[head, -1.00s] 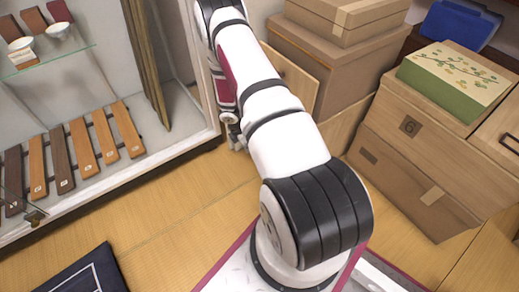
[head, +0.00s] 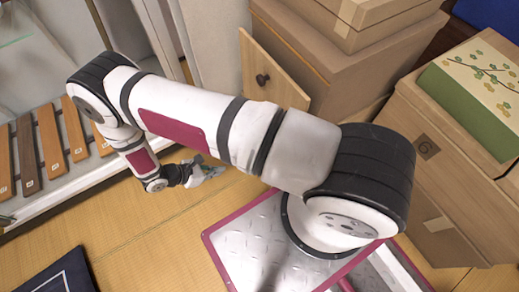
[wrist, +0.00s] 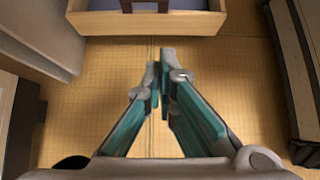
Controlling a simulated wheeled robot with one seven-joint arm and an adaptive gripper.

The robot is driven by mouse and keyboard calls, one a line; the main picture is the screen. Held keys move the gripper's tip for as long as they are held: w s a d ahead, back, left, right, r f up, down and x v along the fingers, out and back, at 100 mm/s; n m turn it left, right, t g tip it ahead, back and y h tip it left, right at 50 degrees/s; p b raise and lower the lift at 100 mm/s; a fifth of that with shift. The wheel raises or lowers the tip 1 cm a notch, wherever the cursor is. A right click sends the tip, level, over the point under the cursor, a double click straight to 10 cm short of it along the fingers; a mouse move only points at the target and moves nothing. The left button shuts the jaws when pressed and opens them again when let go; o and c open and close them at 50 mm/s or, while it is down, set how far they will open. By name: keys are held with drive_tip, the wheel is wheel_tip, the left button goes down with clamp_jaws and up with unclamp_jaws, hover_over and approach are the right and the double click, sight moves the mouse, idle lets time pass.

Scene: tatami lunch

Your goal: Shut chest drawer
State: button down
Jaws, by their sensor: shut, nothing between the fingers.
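The chest drawer (head: 285,82) shows in the head view as a light wooden front with a dark round knob (head: 262,79), standing out beside the stacked boxes. My arm hides its lower part. In the wrist view an open drawer (wrist: 150,24) lies at the top edge, with a grey inside and part of a brown thing in it. My gripper (head: 212,172) is low over the tatami, below and left of the drawer front in the head view. In the wrist view its fingers (wrist: 160,70) are together and empty, apart from the drawer.
Brown boxes (head: 335,62) are stacked right of the drawer front. The tatami floor (head: 150,225) between is clear. A dark cushion (head: 60,275) lies lower left.

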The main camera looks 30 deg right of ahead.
drive_tip(key=d+r+b+x, duration=0.2)
drive_tip(key=b+x, duration=0.2)
drive_tip(key=x, duration=0.9)
drive_tip(key=shift+b, duration=0.35)
drive_tip(key=shift+r, duration=0.15)
drive_tip(key=shift+s+d, duration=0.1)
